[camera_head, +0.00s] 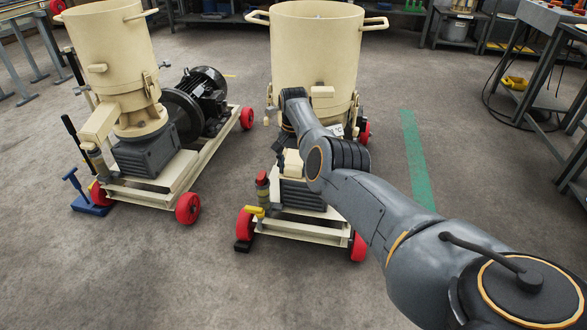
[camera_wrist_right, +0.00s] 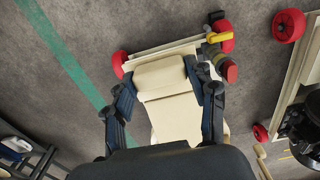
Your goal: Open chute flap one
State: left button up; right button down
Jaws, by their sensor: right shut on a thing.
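The right-hand cream pellet mill (camera_head: 317,50) stands in the middle of the head view, its chute low on the near side. The cream chute flap (camera_head: 293,162) is partly hidden by my right arm. In the right wrist view the flap (camera_wrist_right: 160,73) lies between the two dark fingers of my right gripper (camera_wrist_right: 160,88), which is shut on it, one finger along each side. In the head view the gripper (camera_head: 283,146) is largely hidden behind my wrist. The flap's exact angle is hard to tell. My left gripper is in neither view.
A second cream mill (camera_head: 115,50) with a black motor (camera_head: 205,92) stands on the left. The right mill's frame has red wheels (camera_head: 245,224), a red-topped part (camera_head: 262,180) and a yellow lever (camera_head: 254,212) near the chute. Open floor lies in front; a workbench (camera_head: 550,60) stands right.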

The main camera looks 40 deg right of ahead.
aim_at(294, 167)
dwell(0.3)
jog(key=shift+c, duration=2.2)
grip_release()
jog(key=shift+d, duration=0.1)
notch_tip(294, 167, up, 12)
